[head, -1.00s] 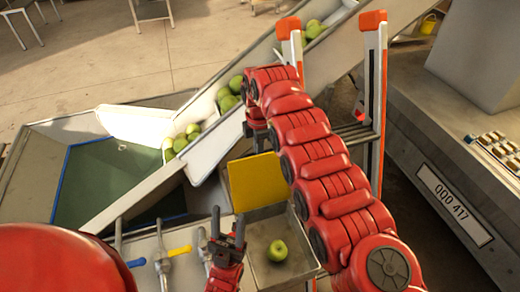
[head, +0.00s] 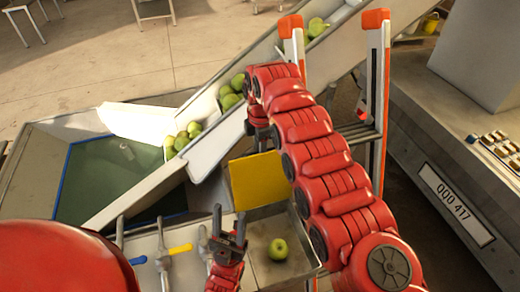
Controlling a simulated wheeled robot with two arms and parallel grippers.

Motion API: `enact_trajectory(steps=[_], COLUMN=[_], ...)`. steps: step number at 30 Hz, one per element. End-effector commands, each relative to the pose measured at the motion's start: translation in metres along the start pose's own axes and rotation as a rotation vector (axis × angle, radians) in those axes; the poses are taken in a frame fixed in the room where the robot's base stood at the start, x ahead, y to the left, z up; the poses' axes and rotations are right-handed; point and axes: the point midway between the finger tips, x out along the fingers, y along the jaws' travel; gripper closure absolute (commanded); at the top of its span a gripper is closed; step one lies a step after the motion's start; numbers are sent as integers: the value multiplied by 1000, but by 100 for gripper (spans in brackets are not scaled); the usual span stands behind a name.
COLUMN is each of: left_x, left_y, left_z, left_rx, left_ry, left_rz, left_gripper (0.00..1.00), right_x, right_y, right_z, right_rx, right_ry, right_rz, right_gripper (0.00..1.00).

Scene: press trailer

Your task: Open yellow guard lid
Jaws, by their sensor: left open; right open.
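The yellow guard lid (head: 256,181) stands raised, near upright, at the back of a metal box (head: 264,229) with a green apple (head: 278,249) inside. My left gripper (head: 229,214) is open and empty in front of the box's left side, left of the apple. My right arm reaches across from the lower right. My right gripper (head: 257,138) points down just above the lid's top edge; its fingers are partly hidden, and I cannot tell whether they touch the lid.
A sloping chute (head: 220,128) with several green apples runs behind the lid. An orange-tipped ladder (head: 375,100) stands behind my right arm. A grey machine (head: 455,150) stands at right.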

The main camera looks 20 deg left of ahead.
Motion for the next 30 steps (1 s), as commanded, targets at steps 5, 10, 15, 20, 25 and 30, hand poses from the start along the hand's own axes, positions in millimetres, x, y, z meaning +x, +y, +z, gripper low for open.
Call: enact_trajectory(steps=[5,10,15,20,25,30], left_x=[-5,-2,18,41,63,72], left_y=[0,0,-1,-2,-3,-4], left_z=[1,0,-3,-7,-11,-12], left_rx=[0,0,0,0,0,0], left_ry=[0,0,0,0,0,0], left_rz=[0,0,0,0,0,0], left_gripper=[50,50,50,50,50,50], right_x=[-15,-48,-89,-125,-157,-173], right_y=[1,1,2,0,0,0], right_z=[0,-1,-1,0,0,0], right_rx=[0,-2,-1,0,0,0], right_ry=[0,0,1,0,0,0], right_rz=[5,3,7,2,2,1], right_gripper=[55,55,55,55,55,55])
